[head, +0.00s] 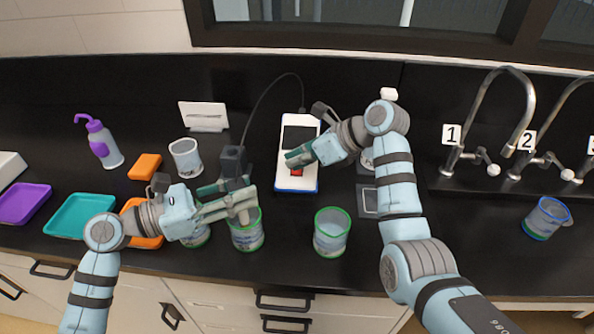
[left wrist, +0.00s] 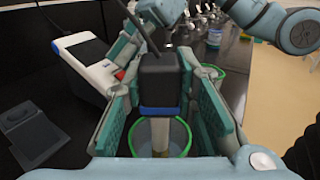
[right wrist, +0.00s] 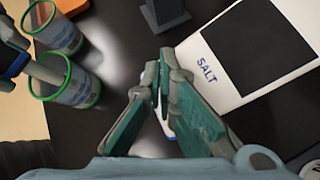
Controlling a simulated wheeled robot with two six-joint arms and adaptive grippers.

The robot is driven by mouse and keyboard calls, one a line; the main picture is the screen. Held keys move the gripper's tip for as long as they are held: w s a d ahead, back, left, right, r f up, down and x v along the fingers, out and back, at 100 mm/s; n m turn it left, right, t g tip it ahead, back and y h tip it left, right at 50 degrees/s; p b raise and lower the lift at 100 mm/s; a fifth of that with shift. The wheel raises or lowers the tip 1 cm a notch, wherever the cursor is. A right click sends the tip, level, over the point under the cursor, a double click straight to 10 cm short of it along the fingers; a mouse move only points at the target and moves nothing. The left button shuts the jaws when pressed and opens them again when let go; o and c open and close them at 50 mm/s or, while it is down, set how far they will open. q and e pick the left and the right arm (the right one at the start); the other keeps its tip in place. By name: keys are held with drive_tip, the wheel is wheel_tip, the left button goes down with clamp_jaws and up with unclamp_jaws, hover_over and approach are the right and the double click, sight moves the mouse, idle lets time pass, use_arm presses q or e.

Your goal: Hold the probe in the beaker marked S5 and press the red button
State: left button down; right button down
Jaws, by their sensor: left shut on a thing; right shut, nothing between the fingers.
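My left gripper (head: 240,190) is shut on the probe (head: 233,163), a black block with a blue band and a pale shaft. In the left wrist view the probe (left wrist: 160,85) stands upright, its shaft inside a green-rimmed beaker (left wrist: 180,137). That beaker (head: 248,237) is the middle of three green-rimmed ones in the head view; its mark is not readable. The white meter (head: 284,182) has a dark screen and a red button (head: 297,174). My right gripper (head: 292,158) is shut and empty, above the meter close to the button; contact cannot be told. The right wrist view hides the button.
Green-rimmed beakers stand left (head: 197,237) and right (head: 332,240) of the probe's beaker. A white cup (head: 186,158), wash bottle (head: 102,145) and coloured trays (head: 78,216) lie left. Numbered taps (head: 522,105) and a blue-rimmed beaker (head: 546,219) are right. A cable runs from probe to meter.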

drive_tip(key=shift+f, duration=0.1)
idle(0.3)
drive_tip(key=shift+w+f, duration=0.2)
drive_tip(key=shift+f, duration=0.1)
drive_tip(key=shift+w+f, duration=0.15)
drive_tip(key=shift+f, duration=0.2)
idle(0.5)
drive_tip(key=shift+r, duration=0.1)
drive_tip(key=shift+s+r, duration=0.35)
drive_tip(key=shift+r, duration=0.3)
drive_tip(key=r, duration=0.1)
drive_tip(key=s+r, duration=0.1)
drive_tip(key=r, duration=0.1)
drive_tip(key=s+r, duration=0.1)
drive_tip(key=shift+s+a+r, duration=0.1)
drive_tip(key=shift+r, duration=0.15)
idle(3.2)
